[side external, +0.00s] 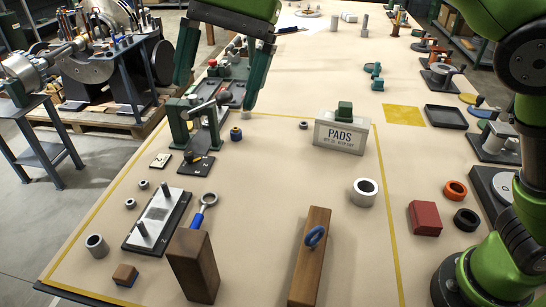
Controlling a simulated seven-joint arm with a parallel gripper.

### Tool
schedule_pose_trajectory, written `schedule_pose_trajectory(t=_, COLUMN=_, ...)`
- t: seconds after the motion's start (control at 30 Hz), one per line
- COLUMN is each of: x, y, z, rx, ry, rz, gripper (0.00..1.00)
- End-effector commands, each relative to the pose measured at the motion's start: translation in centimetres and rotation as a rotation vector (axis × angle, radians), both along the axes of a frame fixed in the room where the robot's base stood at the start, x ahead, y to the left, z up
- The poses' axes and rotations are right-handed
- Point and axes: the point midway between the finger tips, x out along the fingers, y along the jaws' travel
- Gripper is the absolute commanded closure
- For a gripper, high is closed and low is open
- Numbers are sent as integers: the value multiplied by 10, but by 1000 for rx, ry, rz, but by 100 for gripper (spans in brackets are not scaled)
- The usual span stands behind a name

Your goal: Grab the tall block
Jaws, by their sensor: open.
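A tall brown wooden block (194,266) stands upright near the front edge of the table in the side external view. A blue and silver ring-ended piece (202,211) shows right at its top; I cannot tell whether it touches the block. My gripper (217,96) is at the top of the view, fingers spread wide and pointing down. It is well behind and above the tall block, with nothing visible between the fingers.
A black plate with two pegs (157,221) is left of the tall block. A small wooden block (125,275) and grey rings (97,245) lie nearby. A box marked PADS (339,134), a grey ring (364,191) and a red block (425,218) stand right.

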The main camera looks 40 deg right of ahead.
Motion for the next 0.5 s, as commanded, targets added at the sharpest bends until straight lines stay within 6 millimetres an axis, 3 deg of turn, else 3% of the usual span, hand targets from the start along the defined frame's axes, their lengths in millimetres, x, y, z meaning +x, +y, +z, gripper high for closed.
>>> schedule_pose_trajectory(t=0.03, x=-6, y=24, z=-26, rx=-100, ry=7, rz=29, gripper=12)
schedule_pose_trajectory(t=0.1, x=-13, y=49, z=-54, rx=-215, ry=-2, rz=50, gripper=12)
schedule_pose_trajectory(t=0.2, x=-20, y=74, z=-83, rx=-325, ry=-27, rz=65, gripper=12)
schedule_pose_trajectory(t=0.33, x=-26, y=93, z=-103, rx=-396, ry=-57, rz=67, gripper=12)
schedule_pose_trajectory(t=0.5, x=-28, y=99, z=-116, rx=-422, ry=-72, rz=67, gripper=12)
